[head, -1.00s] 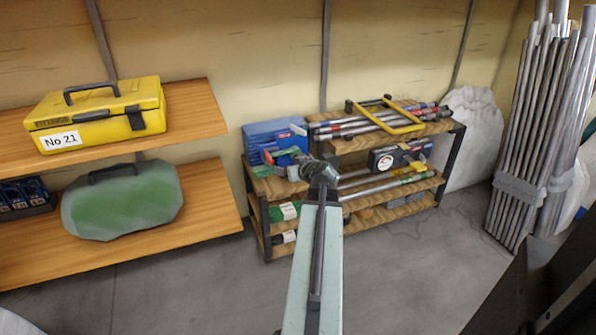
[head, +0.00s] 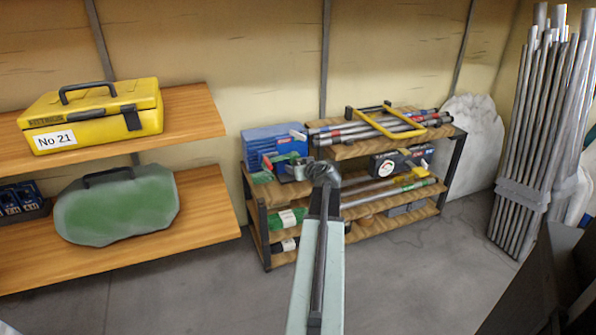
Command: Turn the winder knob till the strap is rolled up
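My gripper (head: 322,172) is at the far end of my pale green arm, in front of the wooden shelf rack. It looks small and dark grey, and I cannot tell whether its fingers are open or shut. Just left of it, on the rack, is a small green and red device with grey parts (head: 291,168), partly beside or behind my gripper. I cannot tell whether they touch. I cannot make out a winder knob or a strap for certain at this size.
The rack (head: 258,190) also carries a blue case (head: 268,137), poles with a yellow frame (head: 388,118) and a dark gauge tool (head: 390,163). Left shelves hold a yellow toolbox (head: 95,115) and a green bag (head: 115,207). Metal pipes (head: 535,130) stand right. Grey floor is open in front.

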